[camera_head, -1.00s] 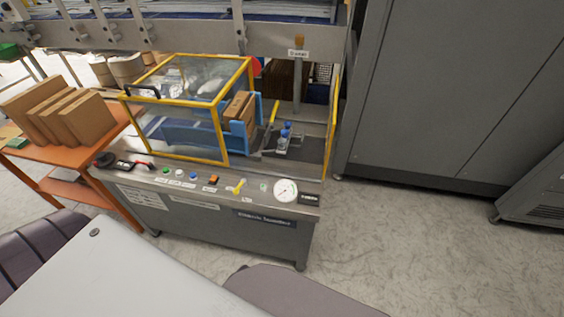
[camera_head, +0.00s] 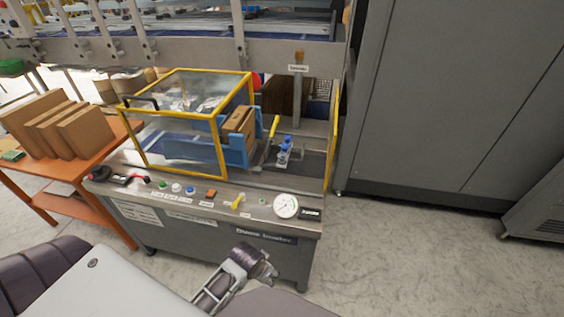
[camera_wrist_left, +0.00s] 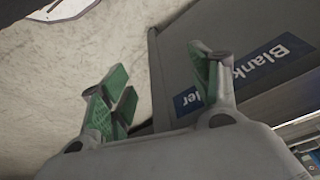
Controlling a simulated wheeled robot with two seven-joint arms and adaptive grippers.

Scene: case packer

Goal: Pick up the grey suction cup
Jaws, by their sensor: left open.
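I cannot pick out a grey suction cup in either view. My left gripper (camera_head: 258,262) is low in the middle of the head view, in front of the machine's front panel and below its control strip. In the left wrist view the gripper (camera_wrist_left: 158,72) has its green-padded fingers spread apart, with nothing between them. Pale floor and a dark panel with a blue sign (camera_wrist_left: 240,75) lie beyond the fingers. My right gripper is not in view.
The machine (camera_head: 170,225) carries buttons, a yellow lever (camera_head: 238,201) and a round gauge (camera_head: 286,205). A yellow-framed clear guard (camera_head: 222,145) stands on it, beside small blue-topped parts (camera_head: 285,150). An orange table (camera_head: 75,172) holds cardboard blanks (camera_head: 85,133).

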